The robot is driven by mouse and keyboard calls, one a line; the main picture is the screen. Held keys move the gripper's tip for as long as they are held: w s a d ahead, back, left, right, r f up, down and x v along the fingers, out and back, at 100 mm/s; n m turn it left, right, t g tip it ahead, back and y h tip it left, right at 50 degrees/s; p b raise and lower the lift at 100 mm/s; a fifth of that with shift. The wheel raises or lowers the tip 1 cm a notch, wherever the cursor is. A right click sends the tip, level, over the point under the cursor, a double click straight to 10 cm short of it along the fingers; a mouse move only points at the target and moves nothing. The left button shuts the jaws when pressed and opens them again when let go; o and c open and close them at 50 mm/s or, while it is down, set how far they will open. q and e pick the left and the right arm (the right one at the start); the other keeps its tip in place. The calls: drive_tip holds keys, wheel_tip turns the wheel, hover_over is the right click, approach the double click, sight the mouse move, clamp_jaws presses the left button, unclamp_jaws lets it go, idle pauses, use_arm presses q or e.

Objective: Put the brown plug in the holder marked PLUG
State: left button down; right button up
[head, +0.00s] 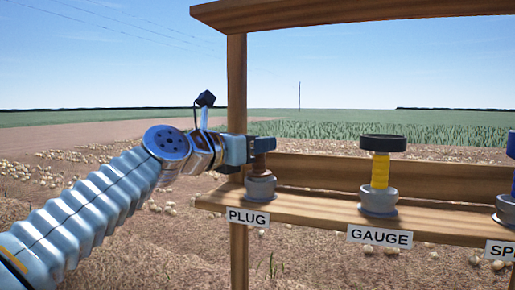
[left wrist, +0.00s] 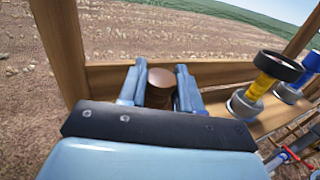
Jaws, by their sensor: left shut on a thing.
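The brown plug (left wrist: 160,88) is between the fingers of my left gripper (left wrist: 160,84) in the left wrist view. In the head view my left gripper (head: 256,149) is shut on the plug (head: 260,161), right above the grey holder (head: 260,188) over the PLUG label (head: 248,217). The plug's lower part meets the top of the holder in the picture; how deep it sits I cannot tell. The holder is hidden in the left wrist view. My right gripper is not in view.
A wooden shelf (head: 310,212) carries the holders, with a post (head: 237,90) close behind my left gripper. To the right, a yellow gauge with a black top (head: 381,160) stands in the GAUGE holder (head: 378,203). A blue item (head: 512,145) stands at the right edge.

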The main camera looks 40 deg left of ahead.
use_arm(q)
drive_tip(key=c, duration=0.8)
unclamp_jaws()
drive_tip(key=shift+s+r, duration=0.1)
drive_tip(key=shift+s, duration=0.15)
drive_tip(key=s, duration=0.7)
drive_tip(key=s+a+b, duration=0.1)
drive_tip(key=s, duration=0.3)
drive_tip(key=shift+s, duration=0.35)
